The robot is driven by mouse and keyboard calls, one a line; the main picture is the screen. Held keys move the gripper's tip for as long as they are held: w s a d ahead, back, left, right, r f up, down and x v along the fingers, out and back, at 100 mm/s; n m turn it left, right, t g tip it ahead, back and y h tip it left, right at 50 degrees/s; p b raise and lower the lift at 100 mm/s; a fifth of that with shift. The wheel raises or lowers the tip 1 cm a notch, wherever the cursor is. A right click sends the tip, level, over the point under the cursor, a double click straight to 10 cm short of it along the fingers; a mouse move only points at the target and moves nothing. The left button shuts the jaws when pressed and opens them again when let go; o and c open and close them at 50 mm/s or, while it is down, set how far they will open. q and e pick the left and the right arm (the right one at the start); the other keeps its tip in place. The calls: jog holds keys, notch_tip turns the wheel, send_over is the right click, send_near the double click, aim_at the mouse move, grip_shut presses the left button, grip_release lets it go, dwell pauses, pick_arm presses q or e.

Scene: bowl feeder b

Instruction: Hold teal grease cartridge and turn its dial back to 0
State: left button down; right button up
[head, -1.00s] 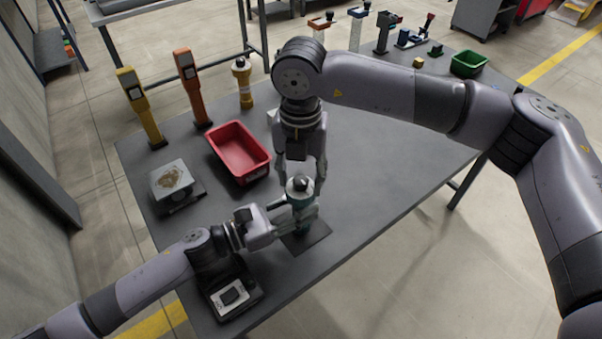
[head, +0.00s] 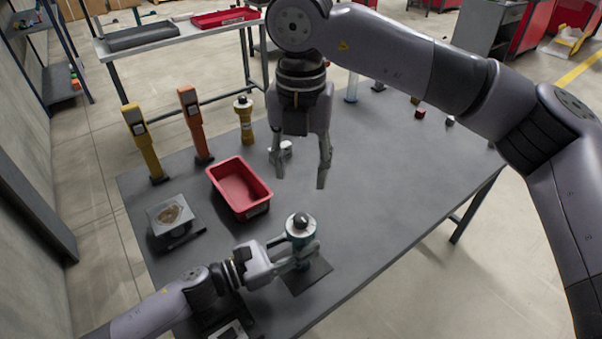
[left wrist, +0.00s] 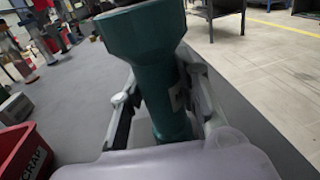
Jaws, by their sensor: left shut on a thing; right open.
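The teal grease cartridge (head: 301,244) stands upright over a dark mat (head: 309,275) at the table's front edge. Its top is grey with a black knob (head: 300,221); I cannot read the dial's setting. My left gripper (head: 304,255) is shut around the cartridge's body from the left. In the left wrist view the teal body (left wrist: 160,85) fills the space between the fingers. My right gripper (head: 304,181) is open and empty, pointing down, above and behind the cartridge and clear of it.
A red bin (head: 240,207) stands left of centre. A plate with a brownish patch (head: 172,214) lies left of it. Yellow (head: 141,144) and orange (head: 196,128) upright devices and a yellow cylinder (head: 246,122) stand behind. The table's right part is largely clear.

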pick_arm(q)
jog(key=c, duration=1.1)
grip_release()
jog(key=v, duration=1.2)
jog(key=shift+s+a+f, duration=0.1)
jog(key=shift+a, duration=0.15)
jog(key=shift+b+v, duration=0.65)
jog(key=shift+v, duration=3.1)
